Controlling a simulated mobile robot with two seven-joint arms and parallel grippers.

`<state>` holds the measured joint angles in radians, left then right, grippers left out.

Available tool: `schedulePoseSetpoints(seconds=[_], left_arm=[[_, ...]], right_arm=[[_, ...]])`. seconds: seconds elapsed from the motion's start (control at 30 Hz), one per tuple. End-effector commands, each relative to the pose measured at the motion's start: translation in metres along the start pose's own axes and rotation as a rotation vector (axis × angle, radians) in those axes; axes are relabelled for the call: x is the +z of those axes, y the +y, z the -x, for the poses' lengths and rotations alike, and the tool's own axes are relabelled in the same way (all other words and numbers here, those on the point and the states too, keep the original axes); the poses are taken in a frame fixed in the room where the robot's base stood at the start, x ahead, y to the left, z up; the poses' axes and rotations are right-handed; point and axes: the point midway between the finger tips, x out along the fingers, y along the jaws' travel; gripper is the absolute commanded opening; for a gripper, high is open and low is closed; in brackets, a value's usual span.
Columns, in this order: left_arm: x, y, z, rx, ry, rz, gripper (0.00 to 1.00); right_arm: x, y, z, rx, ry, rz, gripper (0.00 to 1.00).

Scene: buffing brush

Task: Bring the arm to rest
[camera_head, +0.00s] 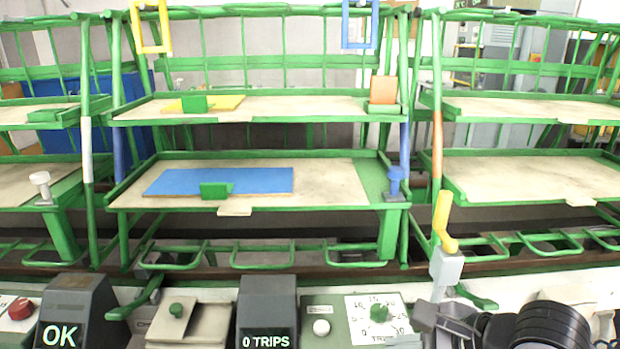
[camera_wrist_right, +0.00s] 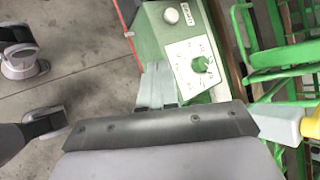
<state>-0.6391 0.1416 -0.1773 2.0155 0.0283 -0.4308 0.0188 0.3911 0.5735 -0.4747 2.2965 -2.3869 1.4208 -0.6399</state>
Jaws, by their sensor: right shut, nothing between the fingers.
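My right gripper (camera_head: 428,317) is at the bottom right of the head view, with its dark arm beside it. Its grey fingers (camera_wrist_right: 157,88) are together in the right wrist view, with nothing held between them. They point at the side of the green control box (camera_wrist_right: 165,40), which carries a dial. The gripper is close to the box; I cannot tell whether it touches. My left gripper is not in view.
A yellow lever (camera_head: 444,222) stands on a grey mount (camera_head: 446,270) just behind my right gripper. A green dial knob (camera_head: 379,312) and a white button (camera_head: 321,327) are to its left. Green racks with shelves (camera_head: 530,176) stand behind. Open floor (camera_wrist_right: 80,75) shows below.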

Motion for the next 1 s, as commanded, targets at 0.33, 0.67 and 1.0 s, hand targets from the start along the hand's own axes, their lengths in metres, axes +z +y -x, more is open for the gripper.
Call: schedulePoseSetpoints(seconds=[0.33, 0.67, 1.0], left_arm=[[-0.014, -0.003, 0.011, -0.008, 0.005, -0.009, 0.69], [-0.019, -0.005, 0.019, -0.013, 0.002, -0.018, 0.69], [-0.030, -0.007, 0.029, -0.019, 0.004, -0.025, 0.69]], right_arm=[[0.093, 0.048, 0.011, 0.338, -0.628, -0.658, 0.00], [0.092, 0.006, 0.042, 0.528, -1.110, -1.623, 0.00], [-0.035, 0.011, 0.008, -0.452, 1.325, 2.791, 0.00]])
